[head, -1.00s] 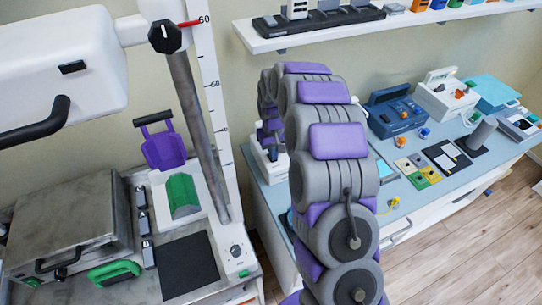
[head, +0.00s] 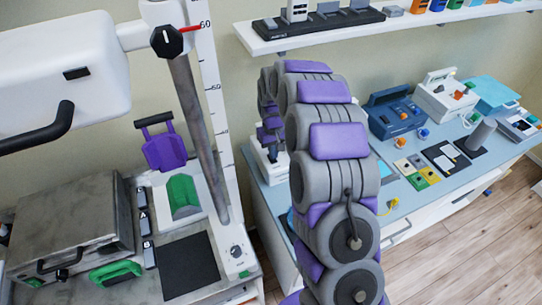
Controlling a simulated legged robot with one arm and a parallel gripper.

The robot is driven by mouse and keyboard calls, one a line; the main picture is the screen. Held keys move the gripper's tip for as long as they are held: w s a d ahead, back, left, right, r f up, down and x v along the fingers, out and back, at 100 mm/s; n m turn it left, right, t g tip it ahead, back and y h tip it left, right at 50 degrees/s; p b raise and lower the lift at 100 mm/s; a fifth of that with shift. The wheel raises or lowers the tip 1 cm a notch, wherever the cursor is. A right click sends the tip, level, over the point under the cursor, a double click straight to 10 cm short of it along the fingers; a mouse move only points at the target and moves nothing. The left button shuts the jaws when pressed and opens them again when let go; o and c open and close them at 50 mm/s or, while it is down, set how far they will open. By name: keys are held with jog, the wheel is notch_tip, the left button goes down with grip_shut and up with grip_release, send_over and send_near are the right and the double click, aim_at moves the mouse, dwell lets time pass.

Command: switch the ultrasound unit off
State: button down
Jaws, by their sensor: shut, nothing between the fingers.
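My gripper (head: 272,155) is small and dark at the far end of my grey and purple arm, largely hidden behind the arm's links. It points down over a white unit (head: 262,170) at the left end of the blue-topped counter. The gripper is shut with nothing seen in it; whether it touches the unit cannot be told. The unit's front and any switch are hidden by my arm. No label shows which device is the ultrasound unit. A blue unit (head: 393,117) and a white unit with a raised panel (head: 446,98) stand farther right on the counter.
The counter (head: 400,205) also holds coloured pads, a dark mat (head: 447,160) and a grey cylinder (head: 481,135). A wall shelf (head: 330,37) runs above it. At left stand a metal-lidded box (head: 75,220), a slanted post (head: 195,130) and a large white housing (head: 60,80).

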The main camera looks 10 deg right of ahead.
jog(key=shift+r+p, duration=0.85)
jog(key=shift+r, duration=1.6)
jog(key=shift+s+r, duration=0.1)
jog(key=shift+r, duration=0.05)
jog(key=s+r, duration=0.5)
jog(key=s, duration=0.5)
jog(key=s+r+m+g, duration=0.1)
jog(key=s+r, duration=0.3)
jog(key=s, duration=0.6)
jog(key=s+r, duration=0.5)
jog(key=s, duration=0.5)
jog(key=s+f+m, duration=0.1)
jog(key=s, duration=1.2)
jog(key=shift+g+b, duration=0.35)
jog(key=shift+g, duration=0.05)
jog(key=shift+w, duration=0.15)
